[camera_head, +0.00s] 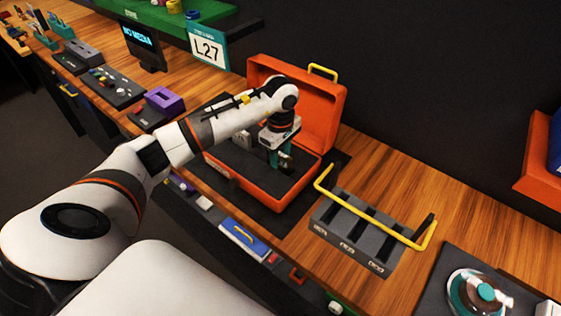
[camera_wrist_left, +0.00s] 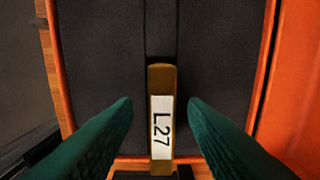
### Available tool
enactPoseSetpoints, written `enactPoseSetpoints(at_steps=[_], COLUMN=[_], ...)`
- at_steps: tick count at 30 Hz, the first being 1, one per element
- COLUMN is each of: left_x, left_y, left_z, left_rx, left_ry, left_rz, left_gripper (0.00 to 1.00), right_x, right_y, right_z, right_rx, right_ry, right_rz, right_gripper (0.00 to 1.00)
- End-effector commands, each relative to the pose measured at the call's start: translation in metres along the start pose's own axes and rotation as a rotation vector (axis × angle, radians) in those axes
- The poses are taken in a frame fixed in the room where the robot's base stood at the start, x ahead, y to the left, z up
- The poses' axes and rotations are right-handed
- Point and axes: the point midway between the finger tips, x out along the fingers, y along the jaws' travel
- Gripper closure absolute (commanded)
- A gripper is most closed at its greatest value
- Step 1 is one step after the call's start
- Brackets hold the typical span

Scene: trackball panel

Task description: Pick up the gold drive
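The gold drive (camera_wrist_left: 161,120) shows in the left wrist view as an upright narrow bar with a white label reading L27. It stands over the dark lining (camera_wrist_left: 215,60) of the orange case (camera_head: 262,180). My left gripper (camera_head: 282,160) reaches down into the open case. In the left wrist view its two green fingers (camera_wrist_left: 160,103) are apart, one on each side of the drive, with gaps visible between. In the head view I cannot make out the drive behind the gripper. My right gripper is not in view.
The case's raised lid (camera_head: 320,110) stands behind the gripper. A grey dock (camera_head: 340,238) with several dark slots and a yellow bar handle (camera_head: 375,222) sits to the right. A purple block (camera_head: 163,101) and a "NO MEDIA" screen (camera_head: 141,37) are left. A L27 sign (camera_head: 208,48) stands behind.

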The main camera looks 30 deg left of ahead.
Motion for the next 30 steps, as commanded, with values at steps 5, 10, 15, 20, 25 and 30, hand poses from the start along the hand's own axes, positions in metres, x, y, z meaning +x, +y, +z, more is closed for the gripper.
enactPoseSetpoints(at_steps=[5,10,15,20,25,30], left_x=[0.002,0.002,0.002,0.002,-0.003,-0.029], left_y=[0.000,0.000,0.000,0.000,-0.001,-0.002], left_z=[0.000,0.000,0.000,0.000,0.001,0.001], left_rx=[0.001,0.001,0.000,0.000,0.000,0.001], left_ry=[0.000,0.000,0.000,0.000,-0.001,-0.001], left_rz=[-0.001,-0.001,-0.001,-0.002,-0.004,-0.009], left_gripper=[0.61,0.77,1.00,1.00,1.00,1.00], right_x=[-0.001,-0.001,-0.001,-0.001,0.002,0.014], right_y=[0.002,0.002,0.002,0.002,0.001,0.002], right_z=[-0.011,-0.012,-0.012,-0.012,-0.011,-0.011], right_rx=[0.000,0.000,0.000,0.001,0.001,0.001], right_ry=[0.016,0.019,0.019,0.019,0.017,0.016], right_rz=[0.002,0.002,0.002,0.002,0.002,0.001], right_gripper=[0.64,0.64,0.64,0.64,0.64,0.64])
